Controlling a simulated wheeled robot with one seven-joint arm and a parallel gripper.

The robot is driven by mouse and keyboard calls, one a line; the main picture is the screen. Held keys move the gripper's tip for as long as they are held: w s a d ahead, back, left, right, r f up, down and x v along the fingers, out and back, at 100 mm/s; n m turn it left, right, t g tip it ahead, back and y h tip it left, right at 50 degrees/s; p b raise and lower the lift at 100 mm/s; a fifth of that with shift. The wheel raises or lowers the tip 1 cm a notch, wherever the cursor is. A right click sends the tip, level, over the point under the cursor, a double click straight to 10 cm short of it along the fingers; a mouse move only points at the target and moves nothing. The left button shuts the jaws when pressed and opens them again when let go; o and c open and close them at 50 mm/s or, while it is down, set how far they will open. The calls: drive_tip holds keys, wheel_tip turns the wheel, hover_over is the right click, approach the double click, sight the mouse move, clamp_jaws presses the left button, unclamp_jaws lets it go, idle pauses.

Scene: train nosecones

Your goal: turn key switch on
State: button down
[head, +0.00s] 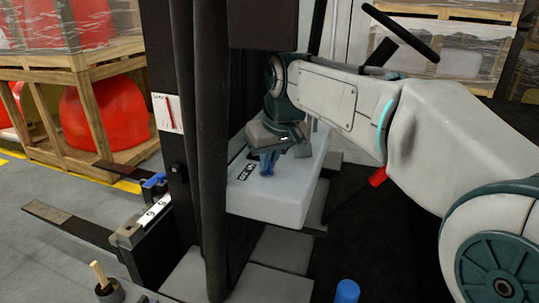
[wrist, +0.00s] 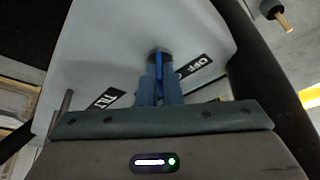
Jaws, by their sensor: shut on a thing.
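The key switch (wrist: 160,54) has a dark round base on a pale grey housing (head: 275,197). A blue key (wrist: 158,68) stands in it, seen between my fingertips in the wrist view. My gripper (head: 268,163) reaches down to the housing's top and its blue fingers are shut on the key; it also shows in the wrist view (wrist: 158,88). A black OFF label (wrist: 196,68) lies to the right of the key and a second black label (wrist: 104,99) to its left. In the head view my fingers hide the key and switch base.
A dark upright post (head: 210,150) stands left of the housing. Two forks (head: 68,223) reach out to the left. A black steering wheel (head: 400,32) is behind my arm. Crates with red nosecones (head: 105,113) stand at the back left. A blue cylinder (head: 347,292) is at the bottom.

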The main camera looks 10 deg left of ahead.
drive_tip(key=shift+m, duration=0.3)
drive_tip(key=c, duration=1.6)
unclamp_jaws()
